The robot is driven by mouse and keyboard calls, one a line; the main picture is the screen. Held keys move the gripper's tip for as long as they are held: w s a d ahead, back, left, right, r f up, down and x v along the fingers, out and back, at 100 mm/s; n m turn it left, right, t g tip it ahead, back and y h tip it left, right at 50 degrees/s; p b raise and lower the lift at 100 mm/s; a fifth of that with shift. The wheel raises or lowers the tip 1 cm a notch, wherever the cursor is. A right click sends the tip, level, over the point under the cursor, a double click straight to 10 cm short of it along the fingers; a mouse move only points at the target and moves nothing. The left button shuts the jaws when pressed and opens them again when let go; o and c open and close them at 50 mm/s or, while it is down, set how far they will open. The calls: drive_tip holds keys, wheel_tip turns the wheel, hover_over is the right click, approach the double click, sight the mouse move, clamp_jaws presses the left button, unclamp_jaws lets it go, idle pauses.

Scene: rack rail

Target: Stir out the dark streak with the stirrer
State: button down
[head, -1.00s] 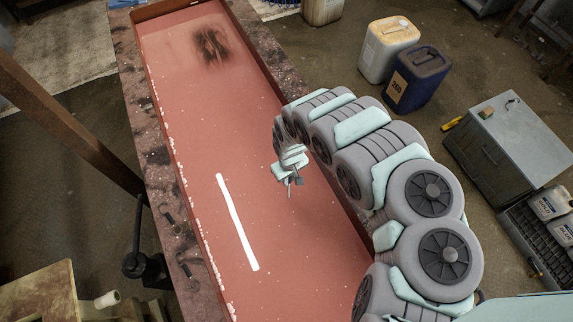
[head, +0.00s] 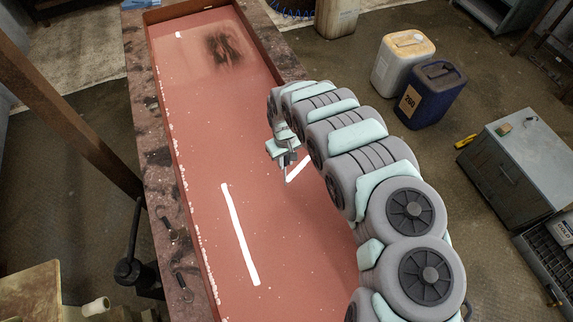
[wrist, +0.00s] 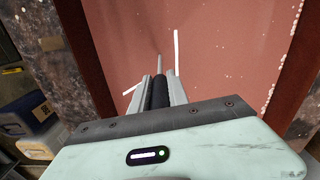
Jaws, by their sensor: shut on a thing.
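The dark streak (head: 230,48) is a blackish, smoky patch near the far end of a long trough (head: 207,272) of red liquid (head: 205,125) in the head view. My gripper (head: 284,156) is over the liquid by the trough's right side, on the near side of the streak and apart from it. In the wrist view my gripper (wrist: 159,82) is shut on the stirrer's dark handle (wrist: 159,93). The stirrer's thin pale rod (wrist: 159,62) points away over the red surface. I cannot tell whether its tip is in the liquid. The streak is not visible in the wrist view.
The trough has raised walls on a speckled stone bench (head: 150,150). White strips (head: 240,235) on the liquid look like light reflections. A white can (head: 401,62), a blue can (head: 432,95) and a grey cabinet (head: 517,150) stand right of the bench. The liquid surface before the streak is clear.

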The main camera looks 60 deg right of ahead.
drive_tip(key=shift+r, duration=0.1)
wheel_tip(320, 180, up, 9)
drive_tip(key=p, duration=0.7)
drive_tip(key=shift+r+p, duration=0.35)
drive_tip(key=shift+r, duration=3.1)
idle(1.2)
